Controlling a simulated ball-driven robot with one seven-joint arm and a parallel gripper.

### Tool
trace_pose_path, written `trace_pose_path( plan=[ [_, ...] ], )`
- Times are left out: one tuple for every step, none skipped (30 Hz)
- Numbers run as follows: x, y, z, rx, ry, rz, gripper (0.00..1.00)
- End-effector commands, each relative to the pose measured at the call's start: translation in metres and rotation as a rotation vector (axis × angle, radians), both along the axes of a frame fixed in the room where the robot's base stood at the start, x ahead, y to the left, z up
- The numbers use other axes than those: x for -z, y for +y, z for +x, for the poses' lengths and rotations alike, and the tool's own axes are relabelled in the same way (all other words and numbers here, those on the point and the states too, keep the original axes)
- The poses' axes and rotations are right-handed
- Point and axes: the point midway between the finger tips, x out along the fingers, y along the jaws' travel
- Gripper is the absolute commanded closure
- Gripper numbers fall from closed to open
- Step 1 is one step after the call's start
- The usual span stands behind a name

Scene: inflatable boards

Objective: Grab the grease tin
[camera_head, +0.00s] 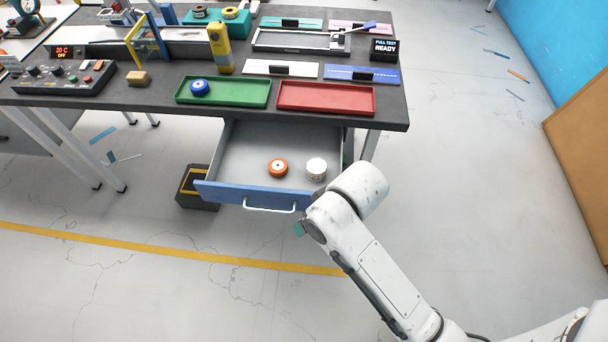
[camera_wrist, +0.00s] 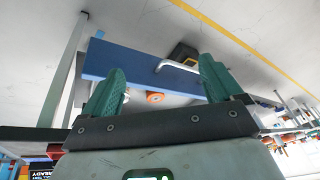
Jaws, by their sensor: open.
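The pulled-out drawer (camera_head: 235,155) holds an orange round item (camera_head: 278,168) at its middle and a white round tin (camera_head: 316,169) with small dark marks to the right. A blue round item (camera_head: 200,87) lies in the green tray. I cannot read labels, so I cannot tell surely which is the grease tin. My gripper (camera_wrist: 160,68) is open and empty, its green fingers apart. In the wrist view the blue drawer front (camera_wrist: 125,62) and the orange item (camera_wrist: 155,98) show between the fingers. In the head view my arm hides most of the gripper near the drawer's right front corner.
The dark bench top (camera_head: 395,105) overhangs the drawer's back. The green tray (camera_head: 255,99) and red tray (camera_head: 330,111) sit at its front edge. The drawer handle (camera_head: 270,208) juts forward. A black box (camera_head: 197,190) stands on the floor left of the drawer. The floor in front is clear.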

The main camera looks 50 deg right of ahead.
Motion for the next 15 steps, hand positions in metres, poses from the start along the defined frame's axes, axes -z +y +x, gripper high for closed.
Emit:
trace_pose_path(
  plan=[
    [-0.005,0.001,0.012,0.031,-0.009,0.018,0.07],
    [-0.006,0.002,0.018,0.051,-0.014,0.03,0.07],
    [-0.006,0.003,0.026,0.079,-0.015,0.047,0.07],
    [-0.007,0.003,0.032,0.104,-0.017,0.059,0.07],
    [-0.007,0.004,0.039,0.129,-0.016,0.072,0.07],
    [-0.008,0.004,0.047,0.164,-0.014,0.089,0.07],
    [-0.008,0.004,0.054,0.192,-0.012,0.104,0.07],
    [-0.007,0.004,0.061,0.224,-0.006,0.119,0.07],
    [-0.006,0.003,0.07,0.27,0.001,0.14,0.07],
    [-0.006,0.001,0.078,0.31,0.01,0.154,0.07],
    [-0.004,-0.001,0.085,0.351,0.021,0.169,0.07],
    [-0.002,-0.005,0.096,0.417,0.039,0.191,0.07],
    [0.0,-0.01,0.105,0.472,0.055,0.207,0.07],
    [0.002,-0.016,0.113,0.533,0.073,0.22,0.07],
    [0.004,-0.026,0.124,0.623,0.101,0.236,0.07]
  ],
)
